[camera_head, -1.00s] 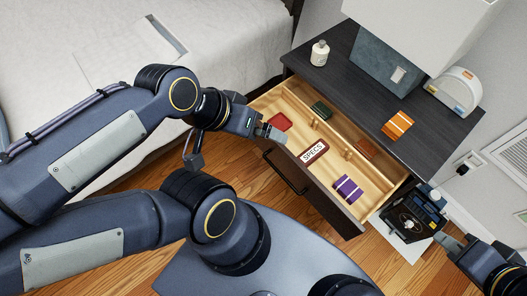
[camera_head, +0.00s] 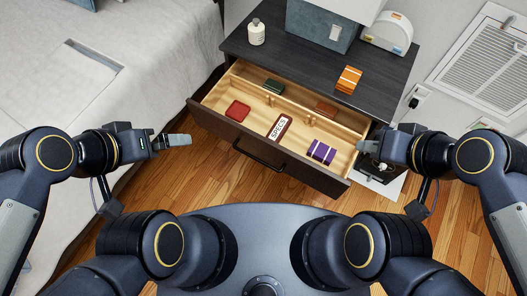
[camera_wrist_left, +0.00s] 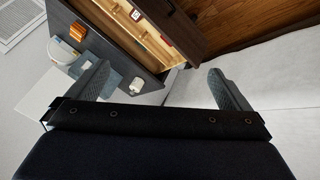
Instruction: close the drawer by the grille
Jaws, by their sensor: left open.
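The drawer (camera_head: 215,122) stands pulled out from the dark cabinet (camera_head: 290,65), left of the wall grille (camera_head: 488,68). Its dark front has a black bar handle (camera_head: 258,157). My left gripper (camera_head: 180,140) is open and empty, in front of and left of the drawer's left end, apart from it. In the left wrist view its fingers (camera_wrist_left: 160,88) are spread, with the drawer (camera_wrist_left: 150,32) beyond them. My right gripper (camera_head: 368,147) is by the drawer's right front corner. Its fingers overlap in the picture, and I cannot tell whether it touches the drawer.
The drawer holds a red tray (camera_head: 238,111), a SPECS label (camera_head: 279,128) and a purple striped item (camera_head: 321,152). A white bottle (camera_head: 256,32) and an orange item (camera_head: 348,79) stand on the cabinet. A bed (camera_head: 110,60) is at left. Wood floor is clear in front.

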